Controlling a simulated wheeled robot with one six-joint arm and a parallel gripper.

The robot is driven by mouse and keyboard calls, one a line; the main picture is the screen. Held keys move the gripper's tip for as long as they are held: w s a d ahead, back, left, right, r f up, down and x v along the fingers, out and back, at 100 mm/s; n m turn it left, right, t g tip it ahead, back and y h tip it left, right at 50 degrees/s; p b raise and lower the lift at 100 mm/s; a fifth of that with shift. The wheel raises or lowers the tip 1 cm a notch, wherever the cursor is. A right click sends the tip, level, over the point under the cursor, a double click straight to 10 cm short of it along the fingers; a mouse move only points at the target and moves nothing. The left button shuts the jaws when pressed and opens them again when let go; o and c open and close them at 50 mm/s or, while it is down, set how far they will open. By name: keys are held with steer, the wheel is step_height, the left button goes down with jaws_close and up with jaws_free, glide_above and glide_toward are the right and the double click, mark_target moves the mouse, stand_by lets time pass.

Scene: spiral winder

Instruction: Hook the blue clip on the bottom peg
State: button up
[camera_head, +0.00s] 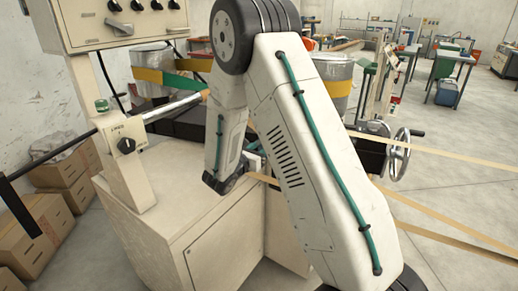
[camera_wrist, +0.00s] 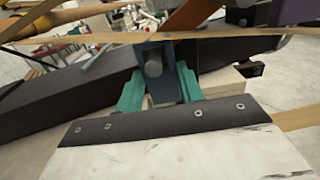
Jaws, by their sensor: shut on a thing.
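In the wrist view my gripper (camera_wrist: 160,88) has two teal fingers closed on either side of a dark blue piece, the blue clip (camera_wrist: 165,88). A grey round stub (camera_wrist: 153,66) shows at the front of the clip; I cannot tell whether it is the peg or part of the clip. A tan strap crosses just above the clip. In the head view my arm hides most of the gripper, and only a small bluish bit (camera_head: 252,146) shows beside it. I cannot make out the bottom peg for certain in either view.
A long black beam (camera_wrist: 70,98) runs behind the fingers in the wrist view. In the head view, tan straps (camera_head: 450,235) stretch to the right past a handwheel (camera_head: 400,154). A beige machine cabinet (camera_head: 165,195) stands left of my arm, with cardboard boxes (camera_head: 65,177) beyond.

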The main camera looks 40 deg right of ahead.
stand_by(0.4)
steer(key=o, duration=1.1)
steer(key=shift+c, duration=0.2)
steer(key=shift+a, duration=0.1)
